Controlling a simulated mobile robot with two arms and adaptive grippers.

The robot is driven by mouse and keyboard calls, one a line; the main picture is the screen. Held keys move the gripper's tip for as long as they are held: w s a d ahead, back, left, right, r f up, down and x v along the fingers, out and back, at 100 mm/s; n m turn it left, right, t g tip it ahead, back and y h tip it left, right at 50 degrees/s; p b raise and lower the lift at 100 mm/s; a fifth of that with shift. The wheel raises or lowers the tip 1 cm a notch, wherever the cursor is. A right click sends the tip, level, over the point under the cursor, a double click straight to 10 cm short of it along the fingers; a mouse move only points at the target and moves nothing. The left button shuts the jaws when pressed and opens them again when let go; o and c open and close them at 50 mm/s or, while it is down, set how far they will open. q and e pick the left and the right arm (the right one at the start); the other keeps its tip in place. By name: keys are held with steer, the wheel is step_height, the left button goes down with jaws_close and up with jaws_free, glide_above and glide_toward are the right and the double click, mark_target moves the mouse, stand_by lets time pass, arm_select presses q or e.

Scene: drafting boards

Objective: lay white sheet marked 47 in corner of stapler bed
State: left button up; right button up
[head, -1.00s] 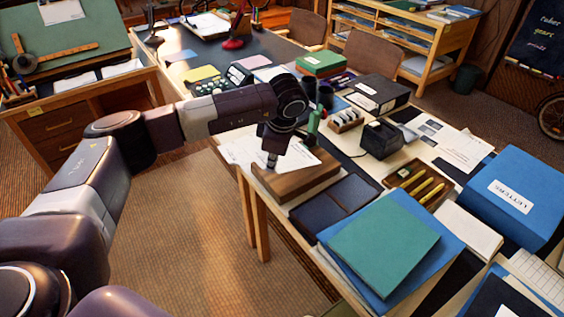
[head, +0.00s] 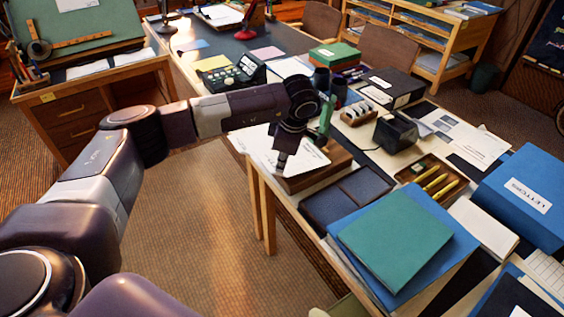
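A white sheet (head: 258,143) lies over the left part of a brown wooden block (head: 318,176), which I take to be the stapler bed, and reaches past its left side. A green upright part (head: 326,116) stands at the block's back. My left gripper (head: 281,163) points down with its fingertips at the sheet, above the block. The fingers are small and dark, so I cannot tell whether they pinch the sheet. The mark on the sheet is too small to read. My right gripper is not in view.
Green and blue folders (head: 396,240) lie in front. A blue box (head: 530,190) is at the right. Floor is open left of the table.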

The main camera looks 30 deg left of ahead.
arm_select(q)
steer(key=o, duration=0.3)
steer(key=v, duration=1.2)
steer(key=shift+w, duration=0.1)
